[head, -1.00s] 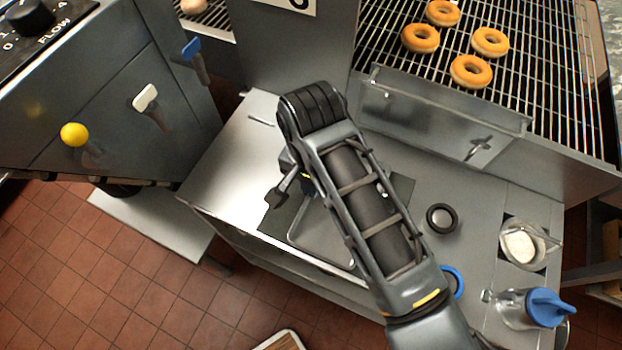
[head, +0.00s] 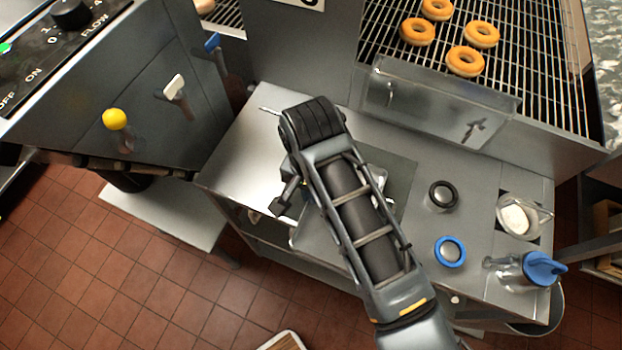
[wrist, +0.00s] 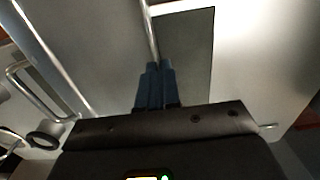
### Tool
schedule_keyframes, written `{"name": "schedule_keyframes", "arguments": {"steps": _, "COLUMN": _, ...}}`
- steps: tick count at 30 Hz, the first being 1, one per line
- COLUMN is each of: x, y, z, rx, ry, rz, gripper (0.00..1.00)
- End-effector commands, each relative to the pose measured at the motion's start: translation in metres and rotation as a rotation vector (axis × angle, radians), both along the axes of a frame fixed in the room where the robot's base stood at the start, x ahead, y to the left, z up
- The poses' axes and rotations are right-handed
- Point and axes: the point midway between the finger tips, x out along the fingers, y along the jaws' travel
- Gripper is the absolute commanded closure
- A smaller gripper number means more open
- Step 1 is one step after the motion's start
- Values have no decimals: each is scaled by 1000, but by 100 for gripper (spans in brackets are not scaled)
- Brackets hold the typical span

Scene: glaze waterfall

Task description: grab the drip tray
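The drip tray (head: 308,236) is a shallow grey metal tray. In the head view it shows partly from behind my arm, above the front of the steel counter. In the wrist view its broad inner face (wrist: 90,50) fills the left, with a bright rim running up from my fingers. My gripper (wrist: 155,88) has its two blue-grey fingers close together on that rim, shut on it. In the head view my arm hides most of the tray and the fingertips. A dark grey mat (head: 402,188) lies on the counter beneath; it shows right of the tray in the wrist view (wrist: 192,60).
The counter (head: 245,150) has free room at left. At right stand a black-rimmed round piece (head: 443,194), a blue ring (head: 450,252), a bowl of white stuff (head: 515,218) and a blue-topped jug (head: 540,270). A rack with donuts (head: 465,61) and a clear guard (head: 440,100) stand behind.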

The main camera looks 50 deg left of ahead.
Motion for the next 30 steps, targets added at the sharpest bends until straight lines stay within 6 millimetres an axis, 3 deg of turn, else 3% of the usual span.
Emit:
{"name": "schedule_keyframes", "arguments": {"steps": 3, "x": 1, "y": 0, "z": 0, "rx": 1, "ry": -1, "rz": 0, "gripper": 100}}
{"name": "schedule_keyframes", "arguments": {"steps": 13, "x": 0, "y": 0, "z": 0, "rx": 1, "ry": -1, "rz": 0, "gripper": 68}}
{"name": "schedule_keyframes", "arguments": {"steps": 23, "x": 4, "y": 0, "z": 5, "rx": 1, "ry": -1, "rz": -1, "gripper": 67}}
{"name": "schedule_keyframes", "arguments": {"steps": 30, "x": 28, "y": -1, "z": 34, "rx": 1, "ry": -2, "rz": -4, "gripper": 67}}
